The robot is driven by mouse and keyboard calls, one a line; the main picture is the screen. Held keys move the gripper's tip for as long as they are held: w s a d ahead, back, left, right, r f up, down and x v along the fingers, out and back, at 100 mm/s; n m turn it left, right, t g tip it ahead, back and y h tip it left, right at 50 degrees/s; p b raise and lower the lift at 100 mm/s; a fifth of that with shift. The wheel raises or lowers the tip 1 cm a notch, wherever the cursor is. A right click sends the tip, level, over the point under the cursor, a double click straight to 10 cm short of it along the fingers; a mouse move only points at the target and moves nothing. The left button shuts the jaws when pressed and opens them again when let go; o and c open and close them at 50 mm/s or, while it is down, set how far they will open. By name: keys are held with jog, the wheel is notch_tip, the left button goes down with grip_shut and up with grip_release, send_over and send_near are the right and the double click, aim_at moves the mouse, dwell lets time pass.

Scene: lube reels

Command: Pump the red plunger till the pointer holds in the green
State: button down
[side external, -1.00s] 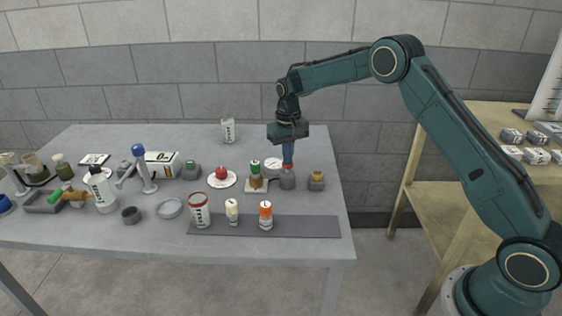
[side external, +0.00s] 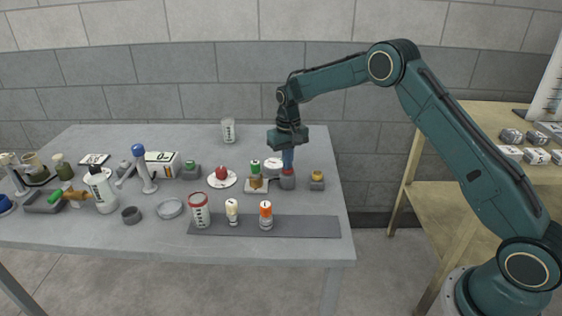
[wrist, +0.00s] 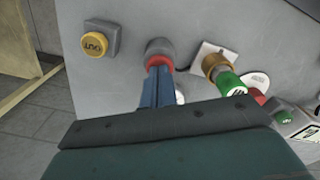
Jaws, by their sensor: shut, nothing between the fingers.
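The red plunger (side external: 288,172) sits in a grey round housing (side external: 287,183) near the table's right end, and only a thin red band shows above the housing. In the wrist view the red plunger (wrist: 157,62) shows as a ring around my fingertips. My gripper (side external: 288,167) is shut and empty, pointing down with its blue fingertips (wrist: 159,70) on the plunger's top. A white round dial (side external: 273,163) stands just behind and left of the plunger. Its pointer and green band cannot be read; my fingers partly hide it in the wrist view.
A yellow-topped button (side external: 317,176) stands close right of the plunger. A green-capped brass fitting (side external: 256,174) on a light plate stands close left. A red button on a white disc (side external: 222,177) is farther left. Bottles stand on a dark mat (side external: 305,227) in front.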

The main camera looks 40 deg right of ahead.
jog(key=shift+r, duration=0.1)
notch_tip(320, 180, up, 7)
jog(key=shift+r, duration=0.15)
dwell(0.9)
jog(key=shift+r, duration=0.1)
dwell(1.2)
